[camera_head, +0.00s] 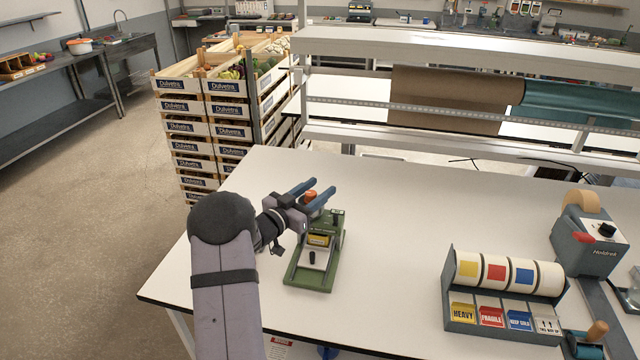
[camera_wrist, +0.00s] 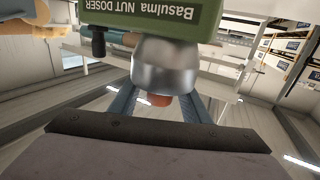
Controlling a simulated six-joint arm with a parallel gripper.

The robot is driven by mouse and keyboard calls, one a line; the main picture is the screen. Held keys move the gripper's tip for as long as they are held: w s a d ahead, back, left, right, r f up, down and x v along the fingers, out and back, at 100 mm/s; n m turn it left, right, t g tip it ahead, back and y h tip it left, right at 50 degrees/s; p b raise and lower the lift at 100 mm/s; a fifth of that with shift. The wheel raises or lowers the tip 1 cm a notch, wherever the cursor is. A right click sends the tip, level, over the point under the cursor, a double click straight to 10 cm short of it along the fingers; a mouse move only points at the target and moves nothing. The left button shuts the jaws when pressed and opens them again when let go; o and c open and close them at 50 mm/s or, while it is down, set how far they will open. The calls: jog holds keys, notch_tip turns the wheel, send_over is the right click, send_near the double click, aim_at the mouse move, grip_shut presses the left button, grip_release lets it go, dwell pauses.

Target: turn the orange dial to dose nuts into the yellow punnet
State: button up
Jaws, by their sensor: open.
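The green nut doser (camera_head: 328,262) stands on the white table, and its labelled body (camera_wrist: 150,18) fills the top of the wrist view. The orange dial (camera_head: 310,196) is at its upper part. In the wrist view the dial (camera_wrist: 159,99) is partly hidden behind a metal cylinder (camera_wrist: 165,66). My gripper (camera_head: 312,193) is open, with its blue fingers on either side of the dial; I cannot tell whether they touch it. The yellow punnet (camera_head: 319,240) sits low on the doser, below the dial. Its contents are too small to make out.
A label dispenser (camera_head: 500,320) with several rolls stands to the right, and a tape machine (camera_head: 590,250) beyond it. Stacked produce crates (camera_head: 213,130) stand behind the table's left edge. The tabletop (camera_head: 400,220) between doser and dispenser is clear.

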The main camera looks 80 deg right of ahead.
jog(key=shift+s+d, duration=0.25)
jog(key=shift+d, duration=0.25)
jog(key=c, duration=1)
jog(key=shift+c, duration=0.2)
jog(key=shift+g, duration=0.3)
jog(key=m+g+y, duration=0.1)
jog(key=m+g+y+b, duration=0.1)
jog(key=g, duration=0.1)
jog(key=s+m+g+y+b, duration=0.1)
jog(key=m, duration=0.1)
jog(key=shift+a+f+g+y, duration=0.2)
jog(key=shift+a+g+y, duration=0.1)
jog(key=shift+a, duration=0.05)
jog(key=shift+s+a+r+m+g+y+b, duration=0.1)
jog(key=shift+s+a+m+g+y+b, duration=0.1)
jog(key=shift+m+g+y+b, duration=0.45)
jog(key=shift+s+a+m+g+y+b, duration=0.1)
jog(key=shift+a+m+g+y+b, duration=0.2)
jog(key=shift+m+g+y, duration=0.65)
jog(key=shift+s+a+r+m+g+y+b, duration=0.15)
jog(key=shift+m+y+b, duration=0.3)
jog(key=shift+y, duration=0.45)
jog(key=shift+s+a+f+m+g+y+b, duration=0.1)
jog(key=shift+m+g+y+b, duration=0.25)
jog(key=shift+y, duration=0.55)
jog(key=shift+r, duration=0.1)
